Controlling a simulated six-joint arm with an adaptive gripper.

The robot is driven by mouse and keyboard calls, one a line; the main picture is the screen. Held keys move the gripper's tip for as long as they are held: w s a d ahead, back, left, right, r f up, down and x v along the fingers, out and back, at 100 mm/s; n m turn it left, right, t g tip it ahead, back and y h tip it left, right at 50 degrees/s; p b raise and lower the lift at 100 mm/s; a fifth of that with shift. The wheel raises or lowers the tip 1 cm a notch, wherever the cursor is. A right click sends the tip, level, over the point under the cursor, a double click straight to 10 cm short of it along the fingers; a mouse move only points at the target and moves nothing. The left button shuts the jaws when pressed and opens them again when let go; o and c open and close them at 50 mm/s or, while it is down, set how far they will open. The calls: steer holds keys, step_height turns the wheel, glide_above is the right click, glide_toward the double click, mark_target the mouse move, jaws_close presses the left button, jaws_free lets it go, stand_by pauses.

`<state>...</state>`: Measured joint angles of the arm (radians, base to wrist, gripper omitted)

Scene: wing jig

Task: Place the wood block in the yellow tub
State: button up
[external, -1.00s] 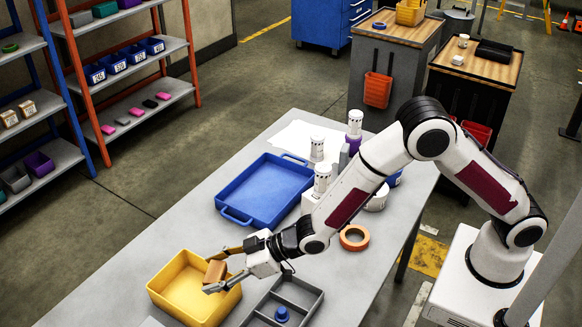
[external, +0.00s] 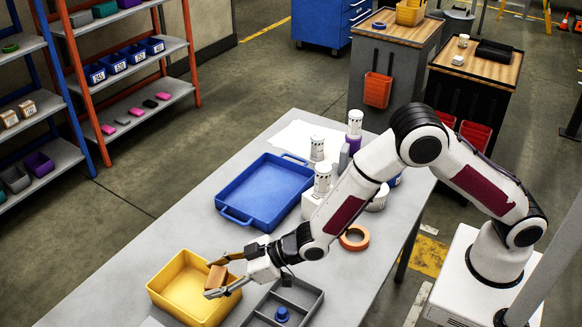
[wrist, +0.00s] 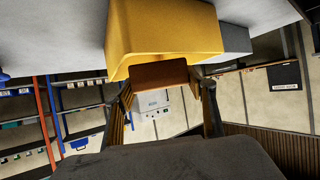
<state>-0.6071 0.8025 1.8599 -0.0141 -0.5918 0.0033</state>
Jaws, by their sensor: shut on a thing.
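The wood block (external: 216,276) is a small brown block held between the fingers of my gripper (external: 219,277). In the external view it is over the right part of the yellow tub (external: 165,287), near the tub's right rim. I cannot tell its exact height above the tub floor. In the wrist view the block (wrist: 160,74) sits between the two fingertips, and the yellow tub (wrist: 165,32) shows just beyond it. My gripper is shut on the block. The block hides part of the tub's inside.
A grey divided tray (external: 312,297) with a small blue piece (external: 282,314) lies right of the tub. An empty blue tray (external: 262,190), an orange tape ring (external: 354,238) and white canisters (external: 322,178) stand farther back on the grey table (external: 130,260).

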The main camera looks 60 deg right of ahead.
steer(key=shift+f, duration=0.15)
steer(key=o, duration=1.1)
steer(key=shift+r, duration=0.2)
steer(key=shift+r, duration=0.5)
steer(key=v, duration=1.2)
steer(key=shift+f, duration=0.15)
steer(key=shift+d, duration=0.1)
